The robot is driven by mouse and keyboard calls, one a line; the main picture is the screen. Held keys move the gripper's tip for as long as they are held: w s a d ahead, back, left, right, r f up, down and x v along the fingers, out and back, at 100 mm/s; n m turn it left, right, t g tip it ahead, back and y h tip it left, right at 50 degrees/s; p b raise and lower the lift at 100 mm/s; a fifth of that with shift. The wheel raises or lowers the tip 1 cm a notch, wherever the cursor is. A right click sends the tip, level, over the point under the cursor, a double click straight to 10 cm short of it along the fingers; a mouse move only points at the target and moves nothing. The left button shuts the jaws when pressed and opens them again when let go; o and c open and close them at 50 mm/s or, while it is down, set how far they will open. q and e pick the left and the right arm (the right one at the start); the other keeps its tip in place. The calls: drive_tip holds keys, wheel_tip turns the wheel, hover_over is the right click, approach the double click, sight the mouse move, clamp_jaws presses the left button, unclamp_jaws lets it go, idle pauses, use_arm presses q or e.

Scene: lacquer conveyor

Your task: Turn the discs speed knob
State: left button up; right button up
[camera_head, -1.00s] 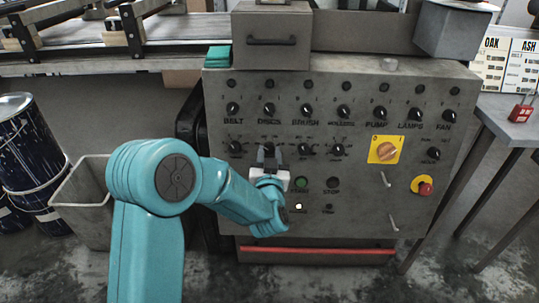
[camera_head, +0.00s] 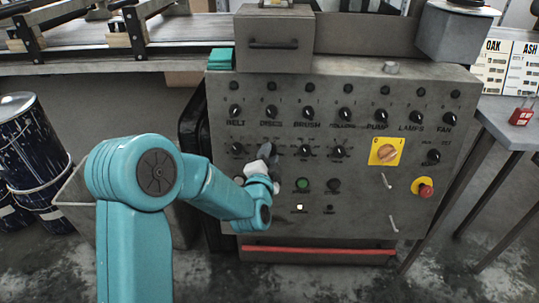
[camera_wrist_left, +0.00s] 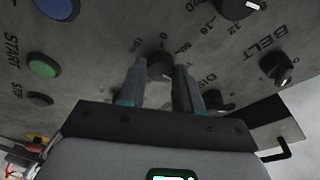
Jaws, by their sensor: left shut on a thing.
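My left gripper (camera_head: 270,152) is at the lower row, below the DISCS knob (camera_head: 271,112), and covers the knob there. In the left wrist view, my left gripper (camera_wrist_left: 163,75) has its two fingers on either side of the dark discs speed knob (camera_wrist_left: 160,64), shut on it. A scale with numbers is printed around this knob. My right gripper is not in view.
Beside the gripper are the BELT speed knob (camera_head: 237,149) and the BRUSH speed knob (camera_head: 305,151). The green START button (camera_head: 303,185) is close below right. A yellow-backed rotary switch (camera_head: 386,151) and a red emergency button (camera_head: 425,190) are further right.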

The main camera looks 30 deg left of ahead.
use_arm(q)
drive_tip(key=m, duration=0.3)
drive_tip(key=m+h+p, duration=0.1)
drive_tip(key=m, duration=0.1)
drive_tip(key=shift+r+m+p, duration=0.2)
drive_tip(key=shift+m+p, duration=0.1)
drive_tip(key=shift+m, duration=0.1)
idle(0.4)
drive_tip(key=o, duration=1)
drive_tip(key=shift+h, duration=0.3)
